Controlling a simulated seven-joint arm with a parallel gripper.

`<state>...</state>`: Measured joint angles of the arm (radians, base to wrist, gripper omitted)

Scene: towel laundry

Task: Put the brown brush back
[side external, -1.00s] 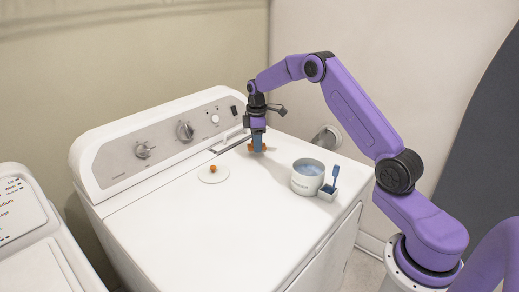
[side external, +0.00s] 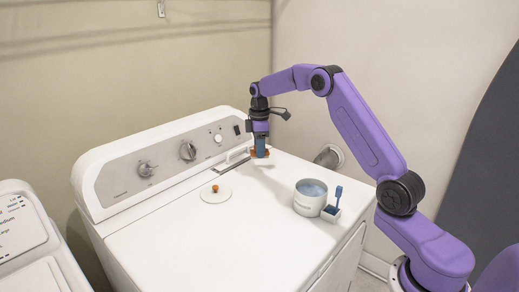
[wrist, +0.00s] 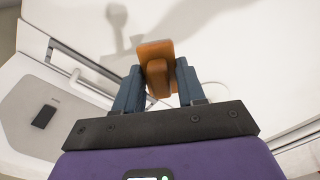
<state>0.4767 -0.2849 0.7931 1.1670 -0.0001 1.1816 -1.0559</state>
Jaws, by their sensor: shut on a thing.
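The brown brush (side external: 260,154) is between the fingers of my gripper (side external: 260,146), above the back right of the white washer top (side external: 170,240). In the wrist view, the fingers of my gripper (wrist: 158,85) are shut on the brush's brown block (wrist: 156,56). The brush's lower side is largely hidden. A small gap seems to lie between the brush and the surface. A white pot (side external: 310,204) of blue contents stands at the right.
A round white lid (side external: 207,196) with a brown knob (side external: 215,188) lies left of the pot. The washer's control panel (side external: 165,160) rises behind. The front and left of the top are clear. A wall stands beyond the right edge.

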